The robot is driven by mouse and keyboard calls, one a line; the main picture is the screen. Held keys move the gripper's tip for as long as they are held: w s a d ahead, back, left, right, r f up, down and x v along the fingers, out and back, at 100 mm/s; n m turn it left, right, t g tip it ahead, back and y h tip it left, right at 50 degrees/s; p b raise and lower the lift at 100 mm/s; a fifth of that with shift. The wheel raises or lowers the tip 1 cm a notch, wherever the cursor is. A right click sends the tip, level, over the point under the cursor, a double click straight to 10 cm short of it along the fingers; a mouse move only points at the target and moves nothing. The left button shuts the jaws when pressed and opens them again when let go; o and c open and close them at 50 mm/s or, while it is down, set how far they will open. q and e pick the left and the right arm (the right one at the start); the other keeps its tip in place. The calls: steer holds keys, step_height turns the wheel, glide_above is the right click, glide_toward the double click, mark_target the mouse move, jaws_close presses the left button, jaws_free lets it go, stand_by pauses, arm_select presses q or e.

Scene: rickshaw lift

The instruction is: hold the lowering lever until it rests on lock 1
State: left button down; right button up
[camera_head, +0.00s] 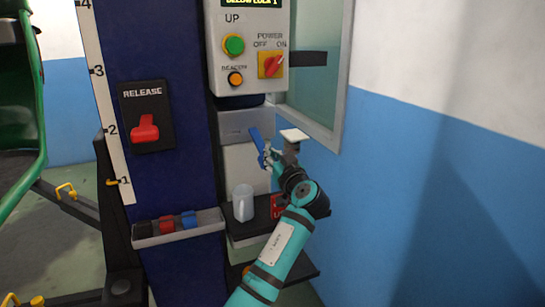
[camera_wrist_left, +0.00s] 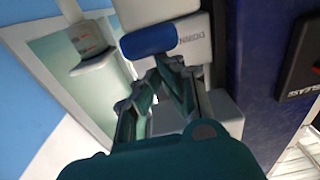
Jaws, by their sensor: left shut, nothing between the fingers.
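The lowering lever has a blue handle (camera_head: 257,142) beside the grey box under the control panel. In the left wrist view the blue handle (camera_wrist_left: 150,38) lies just past my fingertips. My left gripper (camera_head: 269,153) is at the handle's lower right. Its fingers (camera_wrist_left: 170,64) are closed together with nothing between them, and their tips meet at the handle's near edge. I cannot tell whether they press on it. The display (camera_head: 252,3) reads "BELOW LOCK 1". A yellow marker (camera_head: 112,182) sits at 1 on the scale. My right gripper is not in view.
The red RELEASE lever (camera_head: 145,129) is on the blue column. The control panel (camera_head: 248,45) has a green button and red power switch. A cup (camera_head: 243,203) stands on a shelf below my gripper. A tray (camera_head: 180,231) is at left. The right wall is clear.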

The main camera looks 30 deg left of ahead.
arm_select(q)
steer(key=shift+f, duration=0.15)
steer(key=v, duration=1.2)
steer(key=shift+w, duration=0.1)
stand_by(0.3)
